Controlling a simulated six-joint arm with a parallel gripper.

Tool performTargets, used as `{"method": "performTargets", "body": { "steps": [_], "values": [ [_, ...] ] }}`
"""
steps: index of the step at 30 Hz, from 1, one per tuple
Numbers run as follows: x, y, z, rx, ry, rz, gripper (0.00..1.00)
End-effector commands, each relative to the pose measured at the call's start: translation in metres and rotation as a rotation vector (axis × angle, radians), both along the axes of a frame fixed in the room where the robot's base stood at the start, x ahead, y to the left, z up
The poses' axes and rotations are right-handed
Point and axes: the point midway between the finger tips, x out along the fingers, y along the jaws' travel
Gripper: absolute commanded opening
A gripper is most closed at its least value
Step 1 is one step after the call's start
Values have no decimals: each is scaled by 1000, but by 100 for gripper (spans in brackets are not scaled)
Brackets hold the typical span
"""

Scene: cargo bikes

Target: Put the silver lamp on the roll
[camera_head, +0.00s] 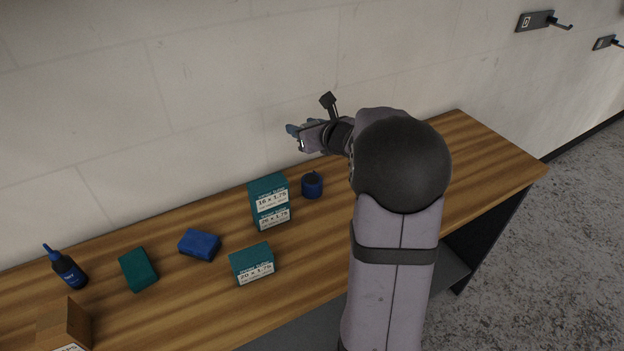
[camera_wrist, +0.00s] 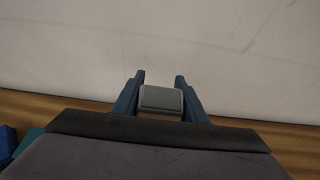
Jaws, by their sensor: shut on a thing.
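My gripper (camera_head: 292,131) is in the air above the bench, near the wall. In the wrist view my gripper (camera_wrist: 159,80) has its two blue fingers on either side of a silver-grey block-like thing, which I take to be the silver lamp (camera_wrist: 161,98), and is shut on it. In the head view the lamp is mostly hidden by the fingers. The dark blue roll (camera_head: 312,187) stands on the bench, lower in the picture than my gripper and slightly to its right. The roll is not seen in the wrist view.
Another teal box (camera_head: 252,264), a blue block (camera_head: 200,245), a green block (camera_head: 138,269), a dark bottle (camera_head: 66,268) and a cardboard box (camera_head: 67,324) are further left on the wooden bench (camera_head: 190,302). Hooks (camera_head: 541,20) hang on the wall.

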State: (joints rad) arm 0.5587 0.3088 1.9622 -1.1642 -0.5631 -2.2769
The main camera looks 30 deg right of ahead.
Motion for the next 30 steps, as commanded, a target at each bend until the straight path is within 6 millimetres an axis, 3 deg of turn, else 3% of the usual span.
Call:
{"method": "performTargets", "body": {
  "steps": [10, 21, 30],
  "values": [
    [0, 0, -17, 0, 1, 0, 16],
    [0, 0, -64, 1, 2, -1, 16],
    [0, 0, -74, 1, 1, 0, 16]
  ]
}}
